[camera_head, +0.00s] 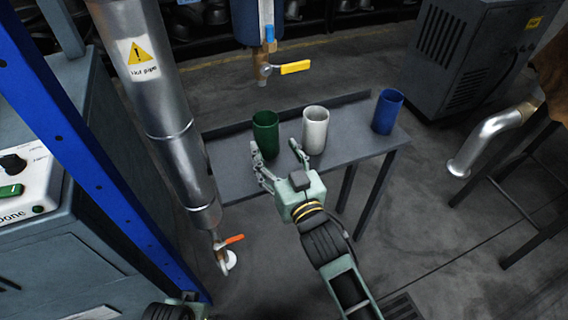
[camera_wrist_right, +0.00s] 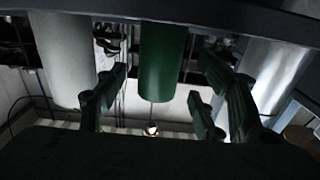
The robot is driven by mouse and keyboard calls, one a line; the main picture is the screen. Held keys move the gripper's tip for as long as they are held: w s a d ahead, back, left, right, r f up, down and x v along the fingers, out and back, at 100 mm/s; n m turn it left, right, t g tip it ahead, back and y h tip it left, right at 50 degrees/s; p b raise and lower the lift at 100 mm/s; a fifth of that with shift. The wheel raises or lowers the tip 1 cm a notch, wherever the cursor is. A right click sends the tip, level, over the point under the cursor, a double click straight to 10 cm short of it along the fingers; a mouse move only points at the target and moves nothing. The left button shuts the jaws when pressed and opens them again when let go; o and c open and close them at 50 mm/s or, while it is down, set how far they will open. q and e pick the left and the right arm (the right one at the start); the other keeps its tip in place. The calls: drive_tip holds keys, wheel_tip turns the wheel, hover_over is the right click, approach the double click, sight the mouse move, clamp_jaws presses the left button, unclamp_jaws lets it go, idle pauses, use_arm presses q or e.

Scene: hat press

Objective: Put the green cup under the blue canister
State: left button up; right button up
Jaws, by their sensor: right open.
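The green cup (camera_head: 265,134) stands upright on a narrow grey bench, left of the white cup. The blue canister (camera_head: 244,22) hangs above and behind it, with a brass tap and yellow lever (camera_head: 295,68) at its bottom. The canister's top is cut off. My right gripper (camera_head: 277,150) is open, in front of the green cup, its fingers spread and holding nothing. In the right wrist view, the green cup (camera_wrist_right: 162,62) appears between and beyond the open fingers (camera_wrist_right: 155,108). I cannot tell whether they touch it. My left gripper's fingers are not in view.
The white cup (camera_head: 314,131) stands close right of the green one, near my right finger. A blue cup (camera_head: 388,111) stands at the right end of the bench (camera_head: 352,148). A thick hot pipe (camera_head: 160,90) with an orange-handled tap stands left. A blue post (camera_head: 75,130) is further left.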

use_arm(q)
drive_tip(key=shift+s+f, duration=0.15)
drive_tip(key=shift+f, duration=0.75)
use_arm(e)
drive_tip(key=v, duration=0.5)
drive_tip(key=shift+s, duration=0.1)
